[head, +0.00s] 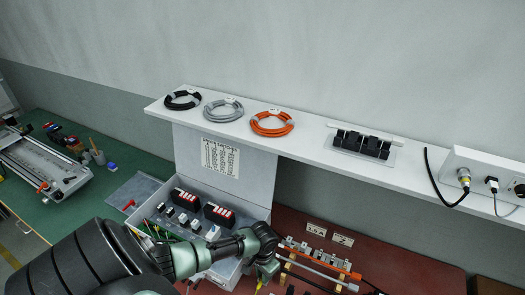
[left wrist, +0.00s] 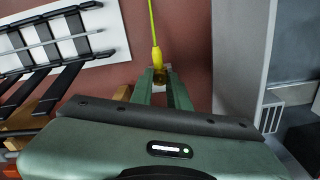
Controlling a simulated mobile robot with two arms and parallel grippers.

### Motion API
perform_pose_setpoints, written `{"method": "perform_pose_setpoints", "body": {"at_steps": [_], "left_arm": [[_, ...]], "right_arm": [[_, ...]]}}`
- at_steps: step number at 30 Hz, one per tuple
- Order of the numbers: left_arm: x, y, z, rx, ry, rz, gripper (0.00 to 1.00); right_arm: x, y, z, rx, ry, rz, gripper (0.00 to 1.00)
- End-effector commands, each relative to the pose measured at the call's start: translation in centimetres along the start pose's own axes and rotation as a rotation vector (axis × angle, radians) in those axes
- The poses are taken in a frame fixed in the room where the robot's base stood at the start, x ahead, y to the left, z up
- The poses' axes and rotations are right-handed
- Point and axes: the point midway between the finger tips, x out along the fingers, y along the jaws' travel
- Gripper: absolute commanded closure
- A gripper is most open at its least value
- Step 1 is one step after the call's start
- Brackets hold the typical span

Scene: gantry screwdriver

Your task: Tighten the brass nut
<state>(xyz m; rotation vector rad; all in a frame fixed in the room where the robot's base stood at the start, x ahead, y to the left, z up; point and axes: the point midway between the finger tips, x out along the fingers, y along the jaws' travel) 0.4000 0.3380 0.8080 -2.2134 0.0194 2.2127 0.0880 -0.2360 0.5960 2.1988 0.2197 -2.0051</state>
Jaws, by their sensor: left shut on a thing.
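My left gripper (head: 264,272) reaches down at the bottom middle of the head view, beside the grey case. In the left wrist view its green fingers (left wrist: 159,88) are shut on a brass-coloured piece (left wrist: 159,72). A yellow cable with a yellow sleeve (left wrist: 155,45) runs away from that piece. The fingers hide much of it, so I cannot tell whether it is the brass nut. A bit of yellow (head: 258,284) shows below the gripper in the head view. My right gripper is not in view.
The open grey case (head: 240,183) holds black blocks. A rail with clamps and orange-handled parts (head: 318,262) lies right of my gripper on the red-brown bench (head: 410,270). A white shelf (head: 315,140) carries cable coils. A socket strip (head: 480,165) is at right.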

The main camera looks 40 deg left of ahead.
Motion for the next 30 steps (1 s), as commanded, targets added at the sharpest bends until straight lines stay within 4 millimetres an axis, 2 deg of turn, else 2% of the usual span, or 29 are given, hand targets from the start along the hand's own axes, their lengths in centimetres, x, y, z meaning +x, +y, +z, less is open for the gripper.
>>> {"method": "perform_pose_setpoints", "body": {"at_steps": [30], "left_arm": [[0.14,-0.1,0.12,0.965,-0.004,0.0,1.0]], "right_arm": [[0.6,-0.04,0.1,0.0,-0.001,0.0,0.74]]}}
